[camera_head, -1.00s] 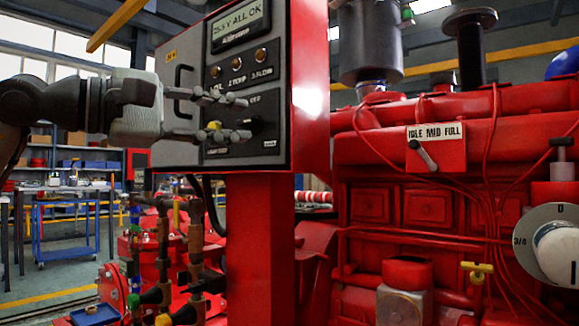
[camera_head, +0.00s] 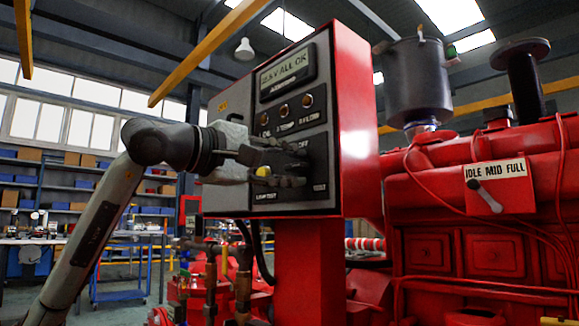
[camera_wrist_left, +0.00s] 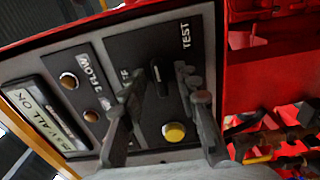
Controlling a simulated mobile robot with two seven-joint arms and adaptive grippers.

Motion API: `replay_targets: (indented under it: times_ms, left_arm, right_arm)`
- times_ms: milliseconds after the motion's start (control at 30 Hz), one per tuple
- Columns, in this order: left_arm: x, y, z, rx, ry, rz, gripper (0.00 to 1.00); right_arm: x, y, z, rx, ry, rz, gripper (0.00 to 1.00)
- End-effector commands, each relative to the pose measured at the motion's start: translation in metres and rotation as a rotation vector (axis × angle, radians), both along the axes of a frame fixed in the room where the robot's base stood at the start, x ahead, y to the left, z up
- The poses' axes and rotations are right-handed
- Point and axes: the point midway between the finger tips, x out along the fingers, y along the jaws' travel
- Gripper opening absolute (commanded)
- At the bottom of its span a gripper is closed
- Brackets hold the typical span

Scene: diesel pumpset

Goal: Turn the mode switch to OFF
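The mode switch is a dark knob on a black plate low on the grey front of a red control box (camera_head: 358,110). In the head view my left gripper's fingers cover it. In the left wrist view the mode switch (camera_wrist_left: 161,80) shows as a dark bar between the two fingers. My left gripper (camera_head: 303,167) reaches in from the left, fingers apart, one above the other. It also shows in the left wrist view (camera_wrist_left: 163,84), a finger on each side of the knob; contact cannot be told. An OFF label (camera_head: 299,145) is just above the fingers. My right gripper is out of view.
A yellow button (camera_wrist_left: 174,132) sits beside the switch, close to one finger. Indicator lamps (camera_head: 284,110) and a lit display (camera_head: 285,72) are higher on the panel. A red engine with a throttle lever (camera_head: 486,196) stands to the right. Pipes run below the box.

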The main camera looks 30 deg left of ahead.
Motion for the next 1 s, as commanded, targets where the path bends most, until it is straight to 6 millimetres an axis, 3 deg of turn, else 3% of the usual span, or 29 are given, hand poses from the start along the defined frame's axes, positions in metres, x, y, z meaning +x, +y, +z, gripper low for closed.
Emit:
replay_targets:
  times_ms: [133,367,767,1000]
  left_arm:
    - [-0.0002,0.0001,0.0001,0.000,0.000,0.000,0.29]
    - [-0.0004,0.0001,0.0000,-0.001,0.000,-0.001,0.00]
    - [-0.0004,0.0001,0.0002,-0.022,0.008,-0.001,0.00]
    - [-0.0001,0.0004,0.0007,-0.125,0.045,0.000,0.00]
  right_arm:
    - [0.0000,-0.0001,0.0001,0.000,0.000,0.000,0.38]
    - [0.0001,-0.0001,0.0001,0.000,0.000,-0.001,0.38]
    - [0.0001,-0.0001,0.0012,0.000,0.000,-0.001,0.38]
    - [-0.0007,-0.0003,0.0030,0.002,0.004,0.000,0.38]
